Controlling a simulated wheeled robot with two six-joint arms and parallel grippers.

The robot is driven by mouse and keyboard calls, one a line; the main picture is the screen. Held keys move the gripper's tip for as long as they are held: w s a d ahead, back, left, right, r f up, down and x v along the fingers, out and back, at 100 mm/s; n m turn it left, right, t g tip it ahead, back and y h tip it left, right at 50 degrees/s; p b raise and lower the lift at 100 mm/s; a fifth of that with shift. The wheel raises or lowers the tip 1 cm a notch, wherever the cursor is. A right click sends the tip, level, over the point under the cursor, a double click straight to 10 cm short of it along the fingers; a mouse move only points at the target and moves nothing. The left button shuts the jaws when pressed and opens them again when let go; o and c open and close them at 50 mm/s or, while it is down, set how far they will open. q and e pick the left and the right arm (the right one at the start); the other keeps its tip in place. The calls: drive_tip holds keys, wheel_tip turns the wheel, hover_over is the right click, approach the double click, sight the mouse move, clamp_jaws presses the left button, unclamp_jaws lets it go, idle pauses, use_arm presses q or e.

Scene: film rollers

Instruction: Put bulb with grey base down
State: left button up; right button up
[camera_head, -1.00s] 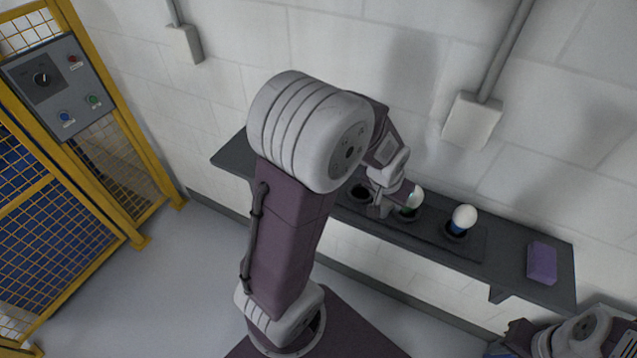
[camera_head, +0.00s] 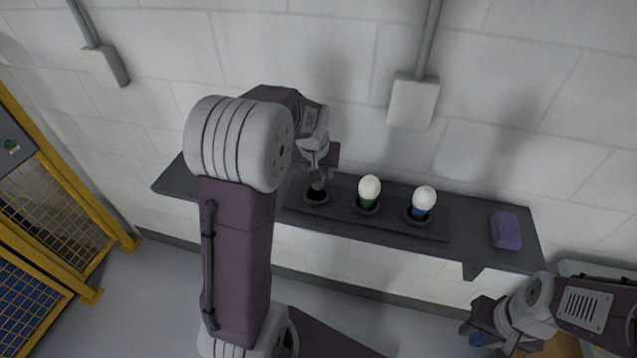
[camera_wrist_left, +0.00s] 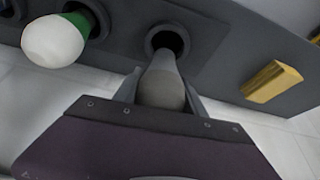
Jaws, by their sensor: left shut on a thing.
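The bulb with grey base shows in the left wrist view (camera_wrist_left: 163,85), between my left gripper's fingers (camera_wrist_left: 160,92). Its narrow grey end points at a round dark socket (camera_wrist_left: 167,41), overlapping the lower rim. In the head view my left gripper (camera_head: 317,164) is over the leftmost socket (camera_head: 316,197), with the grey base (camera_head: 318,182) pointing down at its opening. I cannot tell whether the base is inside or just above it. The globe is mostly hidden there by the gripper. My right gripper (camera_head: 487,317) hangs low at the right, away from the shelf; its jaw opening is unclear.
A white bulb with green base (camera_head: 368,190) and one with blue base (camera_head: 423,202) stand upright in the neighbouring sockets. A purple block (camera_head: 506,230) lies at the shelf's right end. A yellow block (camera_wrist_left: 272,82) shows in the left wrist view. The wall is close behind the shelf (camera_head: 462,249).

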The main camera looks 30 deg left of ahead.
use_arm(q)
wheel_tip(320, 180, down, 3)
drive_tip(key=shift+s+a+f, duration=0.1)
drive_tip(key=shift+a+f, duration=0.05)
drive_tip(key=shift+f, duration=0.2)
drive_tip(key=shift+f+b, duration=0.2)
drive_tip(key=shift+b, duration=0.1)
drive_tip(key=o, duration=1.4)
